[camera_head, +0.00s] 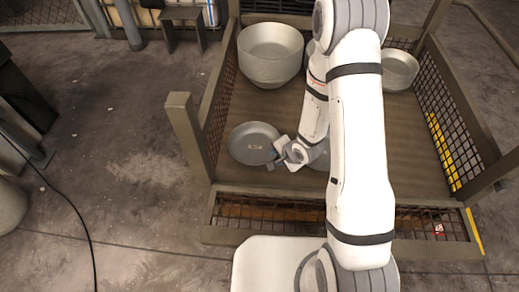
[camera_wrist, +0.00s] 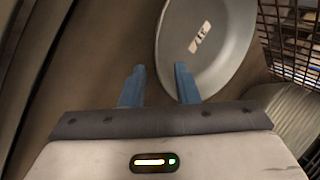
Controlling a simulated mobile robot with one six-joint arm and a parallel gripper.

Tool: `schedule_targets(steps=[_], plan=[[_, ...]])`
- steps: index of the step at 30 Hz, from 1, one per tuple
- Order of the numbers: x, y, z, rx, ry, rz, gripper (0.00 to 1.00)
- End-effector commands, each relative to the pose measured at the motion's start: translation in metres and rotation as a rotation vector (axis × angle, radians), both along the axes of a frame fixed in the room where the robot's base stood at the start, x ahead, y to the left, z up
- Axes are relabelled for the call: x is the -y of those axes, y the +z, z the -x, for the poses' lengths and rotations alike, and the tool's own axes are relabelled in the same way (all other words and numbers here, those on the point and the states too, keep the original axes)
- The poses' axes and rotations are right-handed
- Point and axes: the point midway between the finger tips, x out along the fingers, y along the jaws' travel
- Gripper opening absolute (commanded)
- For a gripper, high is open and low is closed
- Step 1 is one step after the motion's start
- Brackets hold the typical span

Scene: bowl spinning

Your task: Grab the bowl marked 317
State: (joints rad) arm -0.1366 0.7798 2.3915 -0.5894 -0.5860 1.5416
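A shallow grey bowl (camera_head: 249,136) lies at the front left of the crate floor. It carries a small pale mark whose digits are too small to read. In the wrist view the bowl (camera_wrist: 228,60) fills the upper right, and its mark shows at an angle, not clearly legible. My gripper (camera_head: 274,157) is at the bowl's right edge. In the wrist view my gripper (camera_wrist: 158,74) is open, with one finger over the bowl's rim area and the other outside it. Nothing is seen held. Whether a finger touches the bowl cannot be told.
A deep stack of bowls (camera_head: 270,50) stands at the back left of the crate. More bowls (camera_head: 399,70) sit at the back right. Another bowl is partly hidden behind my arm. The crate has mesh walls (camera_head: 448,130) and a corner post (camera_head: 186,135) at the front left.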

Motion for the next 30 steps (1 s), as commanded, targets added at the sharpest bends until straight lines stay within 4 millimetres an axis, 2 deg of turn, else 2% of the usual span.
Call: schedule_targets(steps=[1, 6, 14, 25, 30], plan=[[-0.002, -0.011, -0.003, -0.001, 0.001, 0.000, 0.28], [-0.011, -0.032, -0.013, -0.001, 0.001, 0.000, 0.28], [-0.013, -0.035, -0.017, 0.001, 0.001, 0.002, 0.28], [-0.014, -0.035, -0.016, 0.000, 0.002, 0.001, 0.00], [-0.014, -0.035, -0.016, 0.000, 0.002, 0.001, 0.00]])
